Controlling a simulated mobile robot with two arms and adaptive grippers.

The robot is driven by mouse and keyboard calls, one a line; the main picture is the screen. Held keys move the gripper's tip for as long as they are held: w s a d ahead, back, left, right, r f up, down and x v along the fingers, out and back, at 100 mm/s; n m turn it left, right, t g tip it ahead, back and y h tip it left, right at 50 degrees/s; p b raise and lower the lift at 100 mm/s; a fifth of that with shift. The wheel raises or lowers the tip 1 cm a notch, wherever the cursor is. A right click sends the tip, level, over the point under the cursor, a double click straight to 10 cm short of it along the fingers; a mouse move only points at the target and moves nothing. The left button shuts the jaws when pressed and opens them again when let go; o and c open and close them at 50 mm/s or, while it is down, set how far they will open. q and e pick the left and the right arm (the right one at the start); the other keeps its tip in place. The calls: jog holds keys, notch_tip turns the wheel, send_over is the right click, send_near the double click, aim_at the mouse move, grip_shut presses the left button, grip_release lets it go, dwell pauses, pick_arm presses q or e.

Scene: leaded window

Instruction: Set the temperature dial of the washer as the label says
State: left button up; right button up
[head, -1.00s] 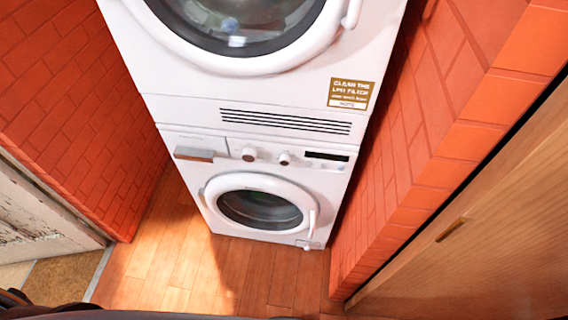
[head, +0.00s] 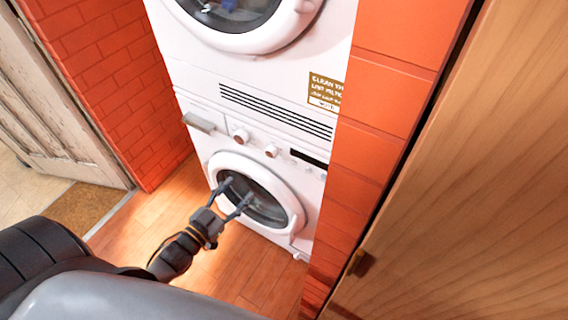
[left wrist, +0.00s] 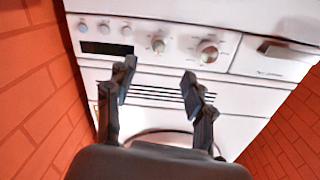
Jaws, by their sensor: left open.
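The washer (head: 212,150) is the lower machine of a white stack. Two round dials sit side by side on its panel: one nearer the drawer (head: 241,136) and one nearer the dark display (head: 271,151). In the left wrist view, upside down, they are the right dial (left wrist: 208,50) and the left dial (left wrist: 157,44). Which is for temperature cannot be read. My left gripper (head: 238,190) is open and empty; in the head view it overlaps the round door, below the dials. It also shows in the left wrist view (left wrist: 157,75). My right gripper is not in view.
A brown and white label (head: 325,91) about cleaning the lint filter is on the upper machine, above vent slots (head: 275,110). The washer drawer (head: 198,122) is left of the dials. Brick walls (head: 375,90) flank the stack. A wooden door (head: 470,180) stands right.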

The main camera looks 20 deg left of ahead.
pick_arm(q)
send_near(269, 154)
jog(key=w, duration=0.3)
jog(key=w+d, duration=0.1)
jog(key=w, duration=0.4)
jog(key=shift+w+d+p, duration=0.2)
jog(key=shift+w+p, duration=0.1)
jog(key=shift+p, duration=0.1)
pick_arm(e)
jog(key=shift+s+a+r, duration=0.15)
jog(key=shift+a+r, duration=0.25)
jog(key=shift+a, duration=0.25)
pick_arm(q)
jog(key=c, duration=1)
grip_shut()
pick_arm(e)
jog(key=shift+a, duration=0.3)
